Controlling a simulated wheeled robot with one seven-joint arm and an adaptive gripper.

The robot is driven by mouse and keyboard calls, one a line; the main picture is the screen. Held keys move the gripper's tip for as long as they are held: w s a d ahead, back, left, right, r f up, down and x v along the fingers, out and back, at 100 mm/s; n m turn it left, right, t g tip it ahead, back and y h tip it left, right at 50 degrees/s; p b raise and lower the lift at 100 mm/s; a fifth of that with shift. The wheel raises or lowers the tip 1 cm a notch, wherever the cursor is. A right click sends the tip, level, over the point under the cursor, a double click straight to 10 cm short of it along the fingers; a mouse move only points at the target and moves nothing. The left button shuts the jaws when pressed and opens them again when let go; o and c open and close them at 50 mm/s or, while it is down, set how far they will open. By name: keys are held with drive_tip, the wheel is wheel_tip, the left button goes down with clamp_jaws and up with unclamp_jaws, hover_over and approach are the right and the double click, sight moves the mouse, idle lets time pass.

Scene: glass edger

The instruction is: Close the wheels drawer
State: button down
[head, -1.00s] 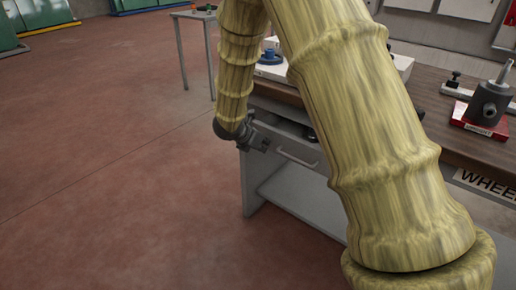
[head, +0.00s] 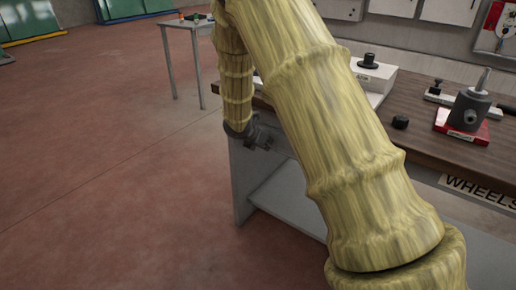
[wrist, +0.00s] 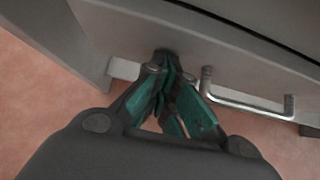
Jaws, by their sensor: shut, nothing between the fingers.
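My gripper (wrist: 167,62) is shut and empty, with its teal fingers together. In the wrist view its tips are at a grey drawer front (wrist: 215,58), left of a metal bar handle (wrist: 247,101); I cannot tell whether they touch it. A dark gap (wrist: 255,33) runs along the upper edge of this front. In the head view my gripper (head: 264,138) is low at the bench's left end, and my arm hides most of the drawer and its handle. A WHEELS label (head: 480,189) is on the bench front at right. How far the drawer stands open is unclear.
A lower shelf (head: 290,199) lies under the drawer. A small table (head: 190,24) stands behind. The red floor (head: 100,170) at left is clear.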

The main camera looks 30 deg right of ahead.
drive_tip(key=shift+w+d+r, duration=0.15)
drive_tip(key=shift+w+d, duration=0.05)
drive_tip(key=shift+d, duration=0.35)
